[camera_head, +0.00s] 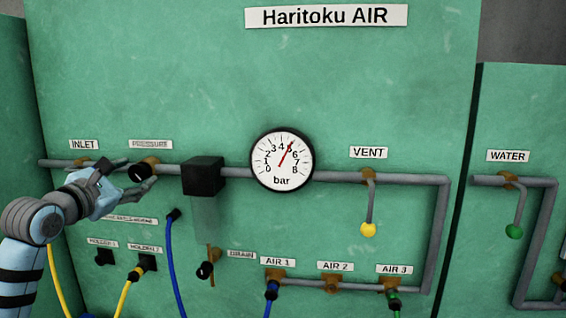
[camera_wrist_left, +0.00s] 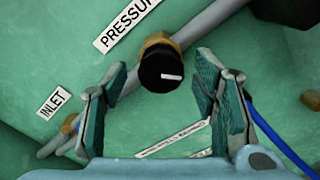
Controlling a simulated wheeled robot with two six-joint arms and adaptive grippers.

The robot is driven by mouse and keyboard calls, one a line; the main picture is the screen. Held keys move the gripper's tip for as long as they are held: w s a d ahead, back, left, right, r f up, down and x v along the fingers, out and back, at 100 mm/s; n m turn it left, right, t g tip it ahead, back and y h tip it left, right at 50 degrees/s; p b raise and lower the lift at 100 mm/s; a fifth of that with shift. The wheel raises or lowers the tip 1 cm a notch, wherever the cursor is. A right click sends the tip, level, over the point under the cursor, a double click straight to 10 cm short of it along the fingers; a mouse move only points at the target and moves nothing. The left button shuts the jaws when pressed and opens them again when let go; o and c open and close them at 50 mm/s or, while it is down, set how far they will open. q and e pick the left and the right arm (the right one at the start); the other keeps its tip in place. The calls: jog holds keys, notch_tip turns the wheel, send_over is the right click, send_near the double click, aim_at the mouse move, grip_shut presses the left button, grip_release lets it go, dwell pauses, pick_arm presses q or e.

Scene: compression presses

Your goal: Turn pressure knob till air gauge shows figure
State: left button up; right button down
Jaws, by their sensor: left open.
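The pressure knob (camera_head: 138,173) is a black round knob on a brass fitting, under the PRESSURE label. In the left wrist view the knob (camera_wrist_left: 165,70) shows a white pointer mark and sits between the fingertips, a little beyond them. My left gripper (camera_head: 139,174) is open around the knob; in the left wrist view its two fingers (camera_wrist_left: 162,82) stand apart with gaps on both sides. The air gauge (camera_head: 282,160) has a white dial marked 0 to 8 bar. Its red needle points up and right, close to 5. My right gripper is not in view.
A grey pipe (camera_head: 340,177) runs along the green panel with a black block (camera_head: 203,176) right of the knob. The yellow-tipped vent lever (camera_head: 368,229) hangs down. The drain valve (camera_head: 205,270) and blue hose (camera_head: 172,262) are below. The PRESSURE label (camera_wrist_left: 125,25) is close above the knob.

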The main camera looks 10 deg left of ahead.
pick_arm(q)
jog(key=s+b, duration=0.4)
jog(key=s, duration=0.2)
jog(key=shift+s, duration=0.2)
jog(key=shift+d+f, duration=0.1)
